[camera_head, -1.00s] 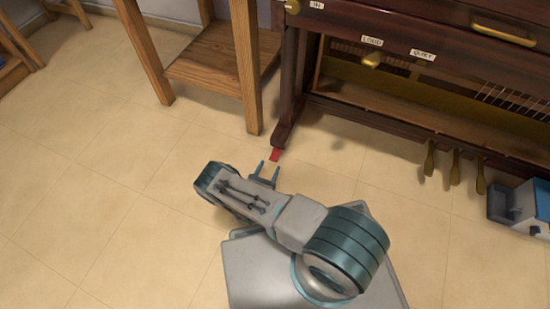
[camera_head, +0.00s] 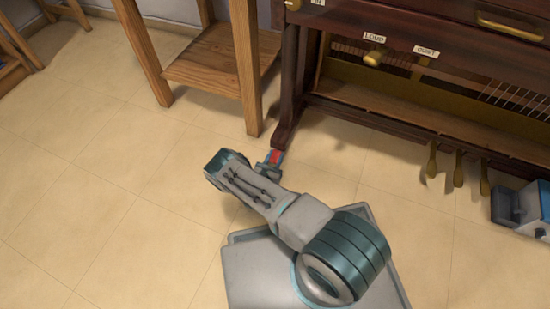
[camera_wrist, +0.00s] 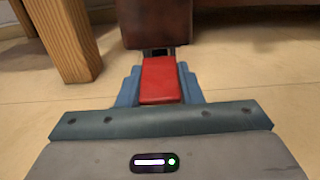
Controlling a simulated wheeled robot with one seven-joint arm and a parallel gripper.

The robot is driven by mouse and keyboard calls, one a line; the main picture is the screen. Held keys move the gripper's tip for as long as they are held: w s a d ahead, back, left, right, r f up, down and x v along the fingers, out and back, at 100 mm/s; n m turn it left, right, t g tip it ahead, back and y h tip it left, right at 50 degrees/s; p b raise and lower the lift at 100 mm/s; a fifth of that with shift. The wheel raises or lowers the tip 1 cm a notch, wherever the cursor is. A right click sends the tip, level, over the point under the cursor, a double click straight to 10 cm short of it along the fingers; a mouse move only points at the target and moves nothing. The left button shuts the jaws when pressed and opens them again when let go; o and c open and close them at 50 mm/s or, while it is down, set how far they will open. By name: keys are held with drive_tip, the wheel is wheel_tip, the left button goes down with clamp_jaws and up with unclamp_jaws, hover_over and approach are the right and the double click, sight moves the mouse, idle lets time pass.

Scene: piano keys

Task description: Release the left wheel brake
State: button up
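The left wheel brake is a red lever (camera_head: 275,156) at the foot of the piano's left front leg (camera_head: 287,128). In the wrist view the red lever (camera_wrist: 160,80) points straight toward me, below the dark leg (camera_wrist: 156,22). My gripper (camera_head: 274,158) is at floor level with its blue fingers on either side of the lever, one left and one right. In the wrist view my gripper (camera_wrist: 160,74) looks open around the lever. Whether the fingers touch its sides cannot be told. The wheel itself is mostly hidden.
A wooden table (camera_head: 246,70) with a low shelf stands left of the piano leg. Brass pedals (camera_head: 458,170) hang under the piano at right, near a grey and blue object (camera_head: 520,207). The tiled floor at left is clear.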

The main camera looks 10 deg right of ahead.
drive_tip(key=shift+r+g+y+p, duration=0.4)
drive_tip(key=shift+r+g+p, duration=0.1)
drive_tip(key=shift+p, duration=0.6)
drive_tip(key=r+g+y+p, duration=0.1)
drive_tip(key=p, duration=0.2)
drive_tip(key=shift+s+g, duration=0.1)
drive_tip(key=shift+g, duration=0.2)
drive_tip(key=g+p, duration=0.1)
drive_tip(key=p, duration=0.1)
drive_tip(key=g+y+p, duration=0.1)
drive_tip(key=p, duration=0.1)
drive_tip(key=shift+r+y, duration=0.2)
drive_tip(key=shift+y, duration=0.1)
drive_tip(key=shift+g+y+p, duration=0.4)
drive_tip(key=shift+g+p, duration=0.2)
drive_tip(key=shift+p, duration=0.1)
drive_tip(key=shift+f, duration=0.15)
drive_tip(key=o, duration=1)
